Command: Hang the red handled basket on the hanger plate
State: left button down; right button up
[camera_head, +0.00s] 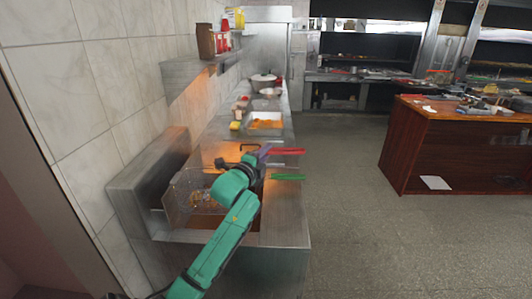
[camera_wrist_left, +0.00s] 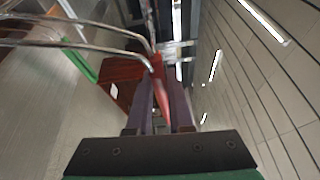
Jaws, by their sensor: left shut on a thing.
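The red handle (camera_head: 287,151) of a basket sticks out to the right over the fryer's edge. My left gripper (camera_head: 264,153) has purple fingers and is shut on this handle. In the left wrist view the red handle (camera_wrist_left: 158,82) sits between the fingers, and bent metal rods run from it to the left. A wire mesh basket (camera_head: 178,198) shows tilted at the left of the fryer; my arm hides part of it, and I cannot tell which handle it belongs to. The hanger plate may be the upright metal panel (camera_head: 150,170) behind the fryer. My right gripper is out of view.
A green handle (camera_head: 288,177) sticks out just in front of the red one. Behind the fryer stand a tray of orange food (camera_head: 265,123) and a pot (camera_head: 263,80). A wall shelf (camera_head: 190,68) hangs above left. The floor to the right is clear up to a wooden counter (camera_head: 450,150).

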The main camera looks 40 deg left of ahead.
pick_arm(q)
jog(key=shift+f+b, duration=0.45)
jog(key=shift+f, duration=0.15)
jog(key=c, duration=0.8)
grip_release()
jog(key=shift+o, duration=0.2)
jog(key=shift+f, duration=0.1)
jog(key=shift+s, duration=0.25)
jog(key=b+v, duration=0.4)
jog(key=v, duration=1)
